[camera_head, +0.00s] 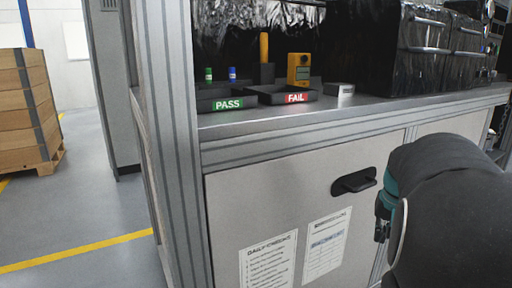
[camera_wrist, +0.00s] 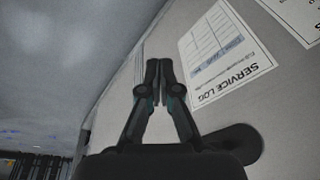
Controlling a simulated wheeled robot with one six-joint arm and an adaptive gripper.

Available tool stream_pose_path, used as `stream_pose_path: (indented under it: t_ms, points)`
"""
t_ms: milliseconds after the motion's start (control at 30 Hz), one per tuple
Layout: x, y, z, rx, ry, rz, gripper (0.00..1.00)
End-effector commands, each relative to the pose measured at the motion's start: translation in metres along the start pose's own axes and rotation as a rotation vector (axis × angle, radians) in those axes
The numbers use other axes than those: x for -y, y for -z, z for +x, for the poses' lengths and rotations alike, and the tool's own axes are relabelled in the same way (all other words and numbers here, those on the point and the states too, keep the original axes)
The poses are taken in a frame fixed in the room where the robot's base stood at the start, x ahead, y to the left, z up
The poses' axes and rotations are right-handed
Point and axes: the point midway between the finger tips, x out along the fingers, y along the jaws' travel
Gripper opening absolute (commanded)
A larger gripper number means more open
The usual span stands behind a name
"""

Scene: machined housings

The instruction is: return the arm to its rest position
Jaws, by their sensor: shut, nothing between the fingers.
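My gripper (camera_wrist: 159,68) shows in the wrist view with its two dark fingers together at the tips and nothing between them. It is in front of the cabinet's light front panel, beside the sheet headed SERVICE LOG (camera_wrist: 226,55). In the head view my dark arm fills the lower right, in front of the cabinet, and the fingertips are hidden or too small to make out there.
A workbench cabinet (camera_head: 290,187) with a black handle (camera_head: 354,181) stands close ahead. On its top are a PASS tray (camera_head: 226,104), a FAIL tray (camera_head: 294,97) and a yellow device (camera_head: 299,68). Wooden crates (camera_head: 22,110) stand at the left. The floor between is clear.

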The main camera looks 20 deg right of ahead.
Motion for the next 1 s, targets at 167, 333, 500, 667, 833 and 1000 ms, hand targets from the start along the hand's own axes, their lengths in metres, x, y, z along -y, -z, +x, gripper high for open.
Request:
stream_pose_path:
  t_ms: [167, 333, 500, 667, 833, 1000]
  points:
    - [0.059, -0.07, -0.009, -0.024, 0.005, -0.091, 0.0]
    - [0.097, -0.138, -0.014, -0.053, 0.021, -0.202, 0.0]
    - [0.123, -0.203, -0.017, -0.091, 0.05, -0.346, 0.0]
    - [0.141, -0.253, -0.025, -0.14, 0.097, -0.488, 0.0]
    - [0.16, -0.276, -0.049, -0.224, 0.163, -0.6, 0.0]
    - [0.169, -0.283, -0.055, -0.24, 0.188, -0.648, 0.0]
